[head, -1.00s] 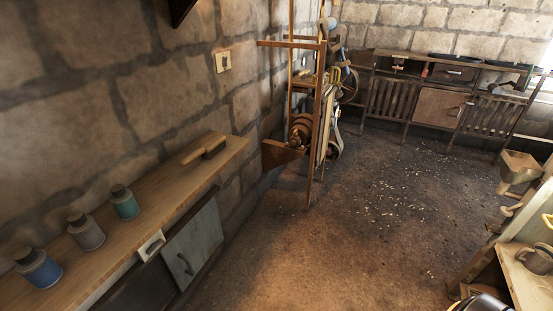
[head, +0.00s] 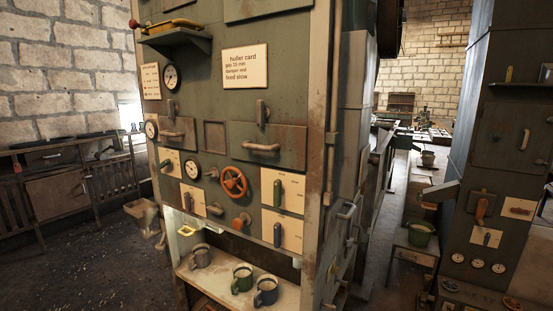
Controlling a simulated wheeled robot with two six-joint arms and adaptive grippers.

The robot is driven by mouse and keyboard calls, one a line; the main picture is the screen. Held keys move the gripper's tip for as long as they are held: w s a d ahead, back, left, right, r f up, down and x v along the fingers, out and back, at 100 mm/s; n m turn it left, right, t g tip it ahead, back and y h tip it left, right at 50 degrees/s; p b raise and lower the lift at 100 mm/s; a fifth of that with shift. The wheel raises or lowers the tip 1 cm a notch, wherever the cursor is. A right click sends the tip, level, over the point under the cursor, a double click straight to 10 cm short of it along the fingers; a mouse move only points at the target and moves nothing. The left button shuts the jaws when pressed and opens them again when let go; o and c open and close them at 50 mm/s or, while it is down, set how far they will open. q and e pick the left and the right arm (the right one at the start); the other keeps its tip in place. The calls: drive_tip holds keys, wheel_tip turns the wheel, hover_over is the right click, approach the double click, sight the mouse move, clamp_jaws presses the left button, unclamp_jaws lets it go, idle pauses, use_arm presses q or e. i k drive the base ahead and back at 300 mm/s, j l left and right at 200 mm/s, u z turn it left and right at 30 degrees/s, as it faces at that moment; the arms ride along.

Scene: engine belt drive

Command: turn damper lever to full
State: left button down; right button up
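A green machine cabinet (head: 222,86) fills the middle of the head view. All four handles look roughly upright. The plate lettering is too small to read, so I cannot tell which is the damper lever. A huller card (head: 245,65) above carries small text. Neither gripper is in view.
Mugs (head: 265,291) stand on a shelf (head: 218,294) below. Open floor (head: 95,255) lies to the left. Another dark machine (head: 500,200) stands at right, past a narrow aisle.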

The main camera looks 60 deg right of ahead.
sight(167, 161)
drive_tip(key=z, duration=1.2)
drive_tip(key=i+j, duration=0.25)
drive_tip(key=i+j+z, duration=0.1)
drive_tip(key=j, duration=0.35)
drive_tip(key=i+j, duration=0.3)
drive_tip(key=i+j+z, duration=0.1)
drive_tip(key=i+j, duration=0.15)
drive_tip(key=j, duration=0.25)
drive_tip(key=i+j, duration=0.2)
drive_tip(key=j, duration=0.15)
drive_tip(key=i+j+z, duration=0.1)
drive_tip(key=j, duration=0.3)
drive_tip(key=i+j, duration=0.3)
drive_tip(key=j, duration=0.15)
drive_tip(key=i+j+z, duration=0.1)
drive_tip(key=j, duration=0.3)
drive_tip(key=i, duration=0.05)
